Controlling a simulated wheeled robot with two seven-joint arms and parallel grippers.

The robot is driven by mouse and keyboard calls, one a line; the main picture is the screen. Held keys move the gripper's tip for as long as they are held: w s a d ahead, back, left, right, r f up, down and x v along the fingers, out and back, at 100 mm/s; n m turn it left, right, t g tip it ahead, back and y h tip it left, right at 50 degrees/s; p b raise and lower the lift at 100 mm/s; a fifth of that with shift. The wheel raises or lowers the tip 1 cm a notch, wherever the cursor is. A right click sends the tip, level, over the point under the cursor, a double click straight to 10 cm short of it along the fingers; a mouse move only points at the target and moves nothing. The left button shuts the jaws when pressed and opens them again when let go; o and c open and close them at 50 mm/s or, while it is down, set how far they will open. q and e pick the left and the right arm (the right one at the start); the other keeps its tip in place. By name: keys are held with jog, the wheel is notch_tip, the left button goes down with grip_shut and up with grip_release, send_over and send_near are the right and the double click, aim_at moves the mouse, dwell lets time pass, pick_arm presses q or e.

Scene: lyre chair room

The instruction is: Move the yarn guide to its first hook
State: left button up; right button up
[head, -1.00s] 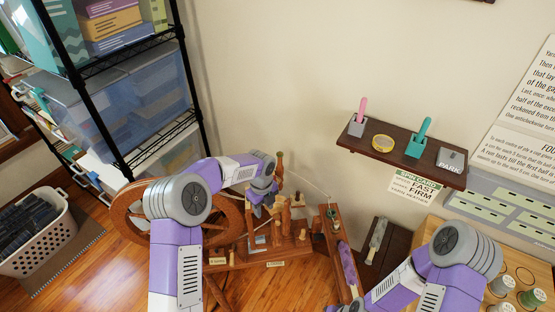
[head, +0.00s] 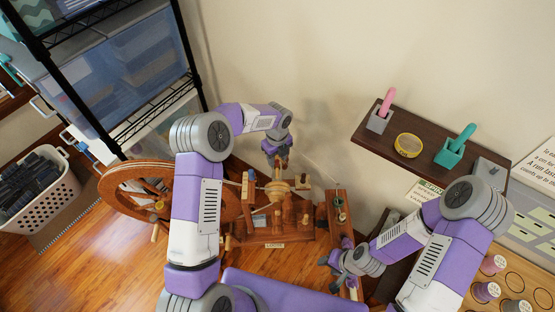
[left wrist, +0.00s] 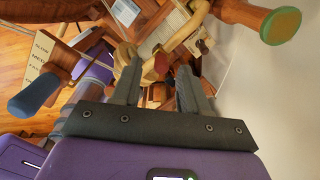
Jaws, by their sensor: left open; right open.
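The wooden spinning wheel (head: 125,203) stands left of its flyer assembly (head: 277,188). My left gripper (head: 278,160) points down just above the flyer and is open. In the left wrist view its fingertips (left wrist: 157,68) straddle a pale curved wooden flyer arm (left wrist: 180,38). A small reddish-brown piece (left wrist: 162,66) sits between the fingers; I cannot tell whether it is the yarn guide. The hooks are too small to make out. My right gripper (head: 345,264) is open and empty, low beside the narrow wooden rack (head: 340,212), right of the wheel.
A wall shelf (head: 425,143) holds a pink-handled tool, a yellow tin (head: 408,145) and a teal holder (head: 450,152). A wire rack with bins (head: 140,65) stands left. A white basket (head: 40,185) is on the floor. A wooden post with a green end (left wrist: 281,25) is near my left gripper.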

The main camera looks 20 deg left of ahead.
pick_arm(q)
jog(key=shift+f, duration=1)
pick_arm(e)
jog(key=shift+w+f, duration=0.1)
jog(key=shift+f, duration=0.05)
pick_arm(q)
jog(key=shift+c, duration=0.4)
